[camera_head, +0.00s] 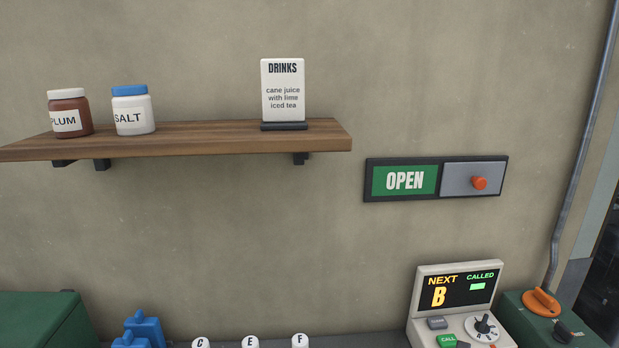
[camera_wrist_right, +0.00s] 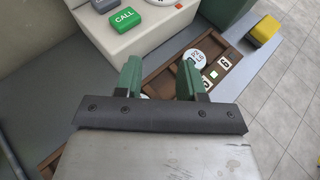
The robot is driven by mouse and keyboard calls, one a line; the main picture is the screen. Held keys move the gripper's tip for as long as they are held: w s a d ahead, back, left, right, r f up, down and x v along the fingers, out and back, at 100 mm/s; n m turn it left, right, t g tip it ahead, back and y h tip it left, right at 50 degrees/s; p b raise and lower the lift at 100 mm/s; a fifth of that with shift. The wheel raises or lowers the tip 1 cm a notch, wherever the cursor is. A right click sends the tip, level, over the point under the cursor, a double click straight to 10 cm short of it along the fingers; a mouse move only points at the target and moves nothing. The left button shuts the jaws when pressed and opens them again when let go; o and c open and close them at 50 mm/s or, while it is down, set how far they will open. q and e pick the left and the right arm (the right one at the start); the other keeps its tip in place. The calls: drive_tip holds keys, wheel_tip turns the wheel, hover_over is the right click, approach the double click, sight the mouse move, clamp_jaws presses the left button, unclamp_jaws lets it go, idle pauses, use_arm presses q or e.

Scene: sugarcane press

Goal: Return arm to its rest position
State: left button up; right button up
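My right gripper (camera_wrist_right: 160,72) shows in the right wrist view. Its two green fingers stand apart with nothing held between them, so it is open. It is above a brown wooden tray (camera_wrist_right: 234,49) that holds a round white token with printed text (camera_wrist_right: 196,60). The beige caller console (camera_wrist_right: 145,32) with its green CALL button (camera_wrist_right: 124,18) is just beyond the fingers. Neither of my arms shows in the head view, and my left gripper is in no view.
In the head view, the console (camera_head: 423,292) reads NEXT B, beside a green box with an orange knob (camera_head: 541,302). A wooden shelf (camera_head: 200,142) holds jars and a drinks sign. An OPEN sign (camera_head: 404,180) is on the wall. A yellow block (camera_wrist_right: 264,30) lies right of the tray.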

drive_tip(key=s+a+f+m+g+y, duration=0.1)
drive_tip(key=s+a+m+g+y, duration=0.3)
drive_tip(key=s+m, duration=0.95)
drive_tip(key=s+a+f+m+g+y, duration=0.1)
drive_tip(key=s+a+m+g+y, duration=0.35)
drive_tip(key=s+m, duration=0.9)
wheel_tip(320, 180, down, 26)
drive_tip(key=s+a+n, duration=0.1)
drive_tip(key=s+a, duration=0.1)
drive_tip(key=s, duration=0.1)
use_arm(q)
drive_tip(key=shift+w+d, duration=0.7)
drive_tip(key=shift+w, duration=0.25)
use_arm(e)
drive_tip(key=s+d+f, duration=0.2)
drive_tip(key=s+f, duration=1.4)
drive_tip(key=shift+d+n+g, duration=0.3)
drive_tip(key=shift+g, duration=0.05)
